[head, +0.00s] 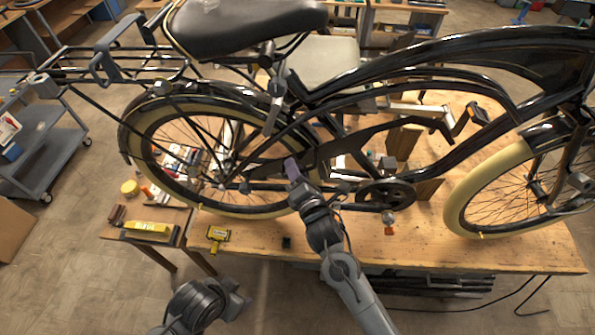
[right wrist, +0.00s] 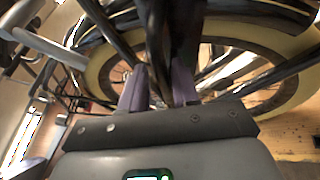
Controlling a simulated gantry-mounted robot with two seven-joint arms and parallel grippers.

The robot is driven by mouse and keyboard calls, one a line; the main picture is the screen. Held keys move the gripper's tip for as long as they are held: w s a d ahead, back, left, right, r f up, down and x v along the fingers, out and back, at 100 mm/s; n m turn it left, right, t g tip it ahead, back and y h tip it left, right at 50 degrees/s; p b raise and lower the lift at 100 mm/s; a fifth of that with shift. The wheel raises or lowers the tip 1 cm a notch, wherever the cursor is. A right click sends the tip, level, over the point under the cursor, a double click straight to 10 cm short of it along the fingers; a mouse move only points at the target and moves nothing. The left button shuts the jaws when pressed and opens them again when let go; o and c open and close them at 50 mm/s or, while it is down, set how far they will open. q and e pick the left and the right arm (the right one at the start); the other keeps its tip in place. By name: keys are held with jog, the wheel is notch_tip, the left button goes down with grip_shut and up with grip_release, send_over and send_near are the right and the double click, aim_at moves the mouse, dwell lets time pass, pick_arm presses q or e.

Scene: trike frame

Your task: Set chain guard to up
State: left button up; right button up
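The chain guard (head: 375,133) is a long black plate on the side of the black trike, above the chainring (head: 385,194). It slopes up to the right, its front end high over the chainring. My right gripper (head: 291,166) is at the guard's rear, lower end. In the right wrist view its purple fingers (right wrist: 160,90) stand a little apart with a dark part between them, seemingly the guard's end; their contact is partly hidden. My left gripper (head: 238,298) is low at the front, away from the trike; its fingers do not show clearly.
The trike stands over a wooden workbench (head: 270,236). The cream-rimmed rear wheel (head: 205,206) is close to my right gripper. A yellow tool (head: 217,235) lies at the bench's front edge. A grey cart (head: 50,155) stands at the left. Floor is clear in front.

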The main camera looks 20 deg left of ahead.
jog(key=shift+o, duration=0.4)
jog(key=shift+d+f, duration=0.1)
jog(key=shift+f, duration=0.1)
jog(key=b+v, duration=0.2)
jog(key=v, duration=0.8)
jog(key=shift+s+d, duration=0.25)
